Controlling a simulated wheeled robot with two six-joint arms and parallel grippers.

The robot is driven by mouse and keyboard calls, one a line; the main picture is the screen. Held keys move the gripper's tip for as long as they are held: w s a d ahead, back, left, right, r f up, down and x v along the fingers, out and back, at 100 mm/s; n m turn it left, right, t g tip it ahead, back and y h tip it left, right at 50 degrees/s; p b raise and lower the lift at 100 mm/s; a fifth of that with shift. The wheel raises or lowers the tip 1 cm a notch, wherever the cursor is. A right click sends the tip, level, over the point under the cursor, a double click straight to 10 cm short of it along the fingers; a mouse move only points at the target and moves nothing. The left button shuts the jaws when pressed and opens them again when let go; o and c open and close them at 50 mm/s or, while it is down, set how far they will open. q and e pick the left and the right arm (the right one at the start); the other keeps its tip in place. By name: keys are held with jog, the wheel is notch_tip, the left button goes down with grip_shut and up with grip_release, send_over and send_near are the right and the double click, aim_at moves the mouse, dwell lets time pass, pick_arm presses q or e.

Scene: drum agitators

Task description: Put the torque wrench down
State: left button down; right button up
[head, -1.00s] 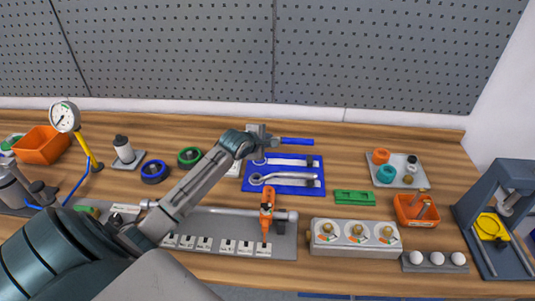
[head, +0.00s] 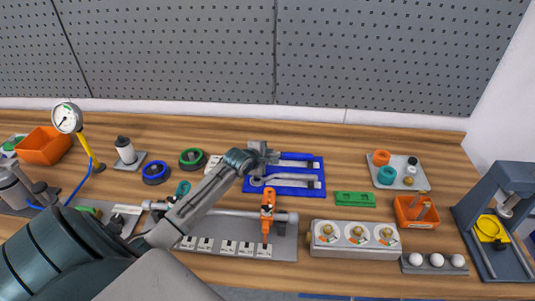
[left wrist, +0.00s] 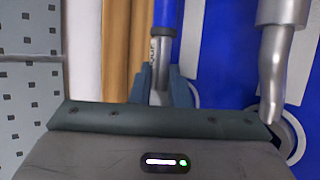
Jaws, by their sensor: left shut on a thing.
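My left gripper (head: 268,156) is shut on the torque wrench, which has a blue handle (head: 299,156) pointing right. The wrench is over the back part of the blue tray (head: 318,190), near its upper pale wrench-shaped recess (head: 292,164); I cannot tell whether it touches. In the left wrist view the jaws (left wrist: 165,88) close around the wrench's metal shaft, with the blue handle (left wrist: 163,14) beyond. A second, silver wrench (head: 290,178) lies in the tray's front part. My right gripper is not in view.
An orange tool (head: 267,212) stands in front of the tray by a grey bar (head: 235,214). A green block (head: 355,199) and a three-dial box (head: 355,238) are to the right. Green (head: 192,158) and blue (head: 155,171) rings lie to the left. Pegboard rises behind.

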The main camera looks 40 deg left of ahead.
pick_arm(q)
jog(key=shift+f, duration=0.15)
jog(key=c, duration=1.4)
grip_release()
jog(key=shift+f, duration=0.1)
jog(key=shift+o, duration=0.2)
jog(key=shift+s+r, duration=0.3)
jog(key=shift+s, duration=0.1)
jog(key=b+v, duration=0.1)
jog(key=v, duration=1)
jog(key=shift+b, duration=0.4)
jog(key=shift+r, duration=0.1)
